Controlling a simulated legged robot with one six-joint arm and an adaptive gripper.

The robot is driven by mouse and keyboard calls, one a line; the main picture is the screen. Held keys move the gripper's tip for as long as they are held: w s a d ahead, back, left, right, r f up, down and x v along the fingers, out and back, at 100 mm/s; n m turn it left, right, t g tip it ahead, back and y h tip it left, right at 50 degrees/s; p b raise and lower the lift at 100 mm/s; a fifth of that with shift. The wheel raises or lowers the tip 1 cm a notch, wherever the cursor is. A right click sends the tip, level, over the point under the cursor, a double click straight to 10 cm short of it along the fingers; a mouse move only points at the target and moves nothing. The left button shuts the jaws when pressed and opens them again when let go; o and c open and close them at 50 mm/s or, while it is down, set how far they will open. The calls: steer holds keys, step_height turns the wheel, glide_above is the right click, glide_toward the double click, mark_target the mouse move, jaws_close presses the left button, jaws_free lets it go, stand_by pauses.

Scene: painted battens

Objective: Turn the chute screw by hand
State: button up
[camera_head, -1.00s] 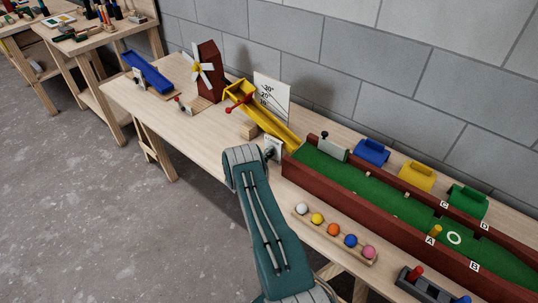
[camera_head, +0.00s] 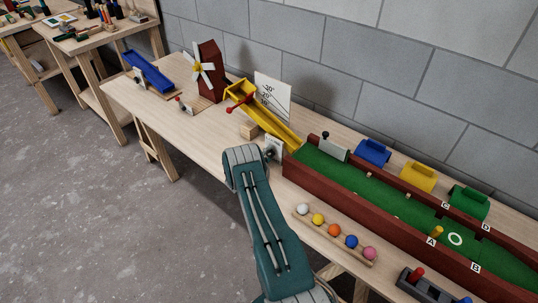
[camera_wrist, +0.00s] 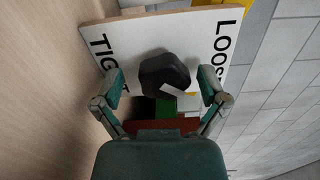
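The chute screw shows as a black knob (camera_wrist: 164,76) in the wrist view, in front of a white plate (camera_wrist: 112,32) lettered "TIGHT" at left and "LOOS", cut off, at right. My gripper (camera_wrist: 160,77) is open, one finger on each side of the knob, with a visible gap on both sides. The yellow chute (camera_head: 273,125) slopes down to the right in the head view, beside a white angle board (camera_head: 273,95). The plate (camera_head: 273,148) also shows there, at the chute's lower end. My arm hides my gripper and the knob in that view.
A green lane (camera_head: 350,176) with dark red walls lies right of the plate. A rack of coloured balls (camera_head: 334,231) stands at the front edge. A wooden block (camera_head: 249,130) and a red windmill (camera_head: 210,72) stand to the left. A grey block wall runs behind the bench.

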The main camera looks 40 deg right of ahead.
steer(key=a, duration=0.8)
steer(key=s+a, duration=0.1)
steer(key=a, duration=0.3)
stand_by(0.4)
steer(key=s+a+r+m+g+y, duration=0.1)
steer(key=s+a+r+m+y, duration=0.15)
steer(key=r+m, duration=0.55)
steer(key=s+a+r+m+g+y, duration=0.25)
steer(key=a+r+m, duration=0.2)
steer(key=r, duration=0.65)
steer(key=s+a+r+m+g+y, duration=0.1)
steer(key=s+a+r+m+y, duration=0.15)
steer(key=r+m, duration=0.6)
steer(key=s+a+r+m+t+y, duration=0.4)
steer(key=s+a+r+m+y, duration=0.1)
steer(key=s+a, duration=0.5)
steer(key=s+a+r+m+t+y, duration=0.4)
steer(key=s+a+r+m, duration=0.3)
steer(key=s+a+m, duration=0.3)
steer(key=a+y, duration=0.1)
steer(key=a, duration=0.2)
steer(key=shift+a+r, duration=0.25)
steer(key=shift+r, duration=0.15)
